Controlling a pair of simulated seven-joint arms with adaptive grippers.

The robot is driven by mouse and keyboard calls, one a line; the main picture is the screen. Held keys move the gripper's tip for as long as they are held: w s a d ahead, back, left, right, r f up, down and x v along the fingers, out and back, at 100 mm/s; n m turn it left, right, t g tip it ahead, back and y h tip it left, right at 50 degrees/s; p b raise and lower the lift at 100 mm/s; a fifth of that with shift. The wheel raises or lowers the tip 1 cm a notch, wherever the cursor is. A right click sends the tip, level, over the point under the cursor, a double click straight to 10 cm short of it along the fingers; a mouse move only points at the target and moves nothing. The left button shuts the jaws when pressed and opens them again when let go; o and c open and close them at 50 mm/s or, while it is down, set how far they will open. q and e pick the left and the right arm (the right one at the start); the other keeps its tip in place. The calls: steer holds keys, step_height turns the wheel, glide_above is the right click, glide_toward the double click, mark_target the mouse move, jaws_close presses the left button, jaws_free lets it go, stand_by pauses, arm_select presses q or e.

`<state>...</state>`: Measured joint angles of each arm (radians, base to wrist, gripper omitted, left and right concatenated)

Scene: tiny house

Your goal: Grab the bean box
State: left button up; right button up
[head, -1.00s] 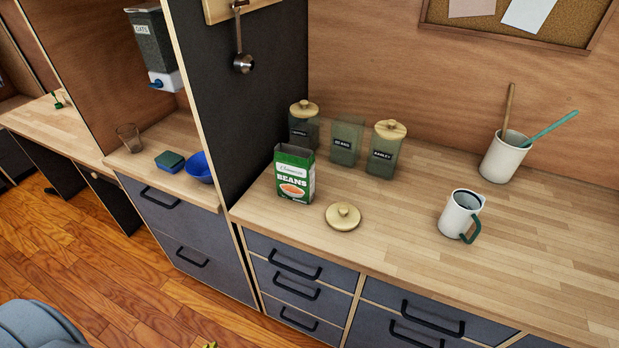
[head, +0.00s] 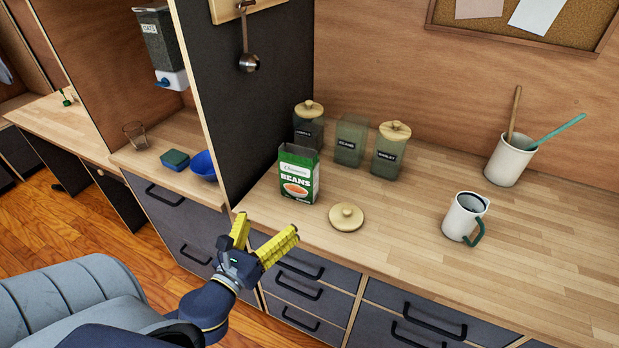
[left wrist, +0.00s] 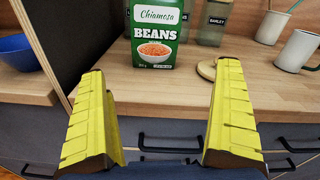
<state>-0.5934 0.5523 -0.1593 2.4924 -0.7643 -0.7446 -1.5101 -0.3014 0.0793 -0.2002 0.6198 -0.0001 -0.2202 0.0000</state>
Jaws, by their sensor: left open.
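The bean box (head: 299,175) is a green and white carton labelled BEANS. It stands upright on the wooden counter, close to the dark side panel. It also shows in the left wrist view (left wrist: 155,30), straight ahead between the fingers, with its top cut off. My left gripper (head: 267,238) has yellow ridged fingers and is open and empty. It is in front of the counter's front edge, short of the box and not touching it. In the left wrist view the two fingers (left wrist: 160,115) are spread wide. My right gripper is not in view.
A round wooden lid (head: 346,216) lies right of the box. Behind stand a lidded jar (head: 308,128), an open jar (head: 350,140) and a lidded barley jar (head: 389,152). A white mug (head: 462,216) and a utensil pot (head: 508,160) stand farther right. The dark panel (head: 250,110) rises at left.

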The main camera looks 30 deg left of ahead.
mark_target(295, 182)
arm_select(q)
steer(key=shift+m, duration=0.9)
steer(key=shift+w+a, duration=0.4)
steer(key=shift+w, duration=2.5)
steer(key=shift+w+a, duration=0.45)
steer(key=shift+w, duration=2.4)
steer(key=shift+w+a, duration=0.4)
steer(key=shift+w, duration=2.5)
steer(key=shift+c, duration=0.6)
steer(key=c, duration=0.9)
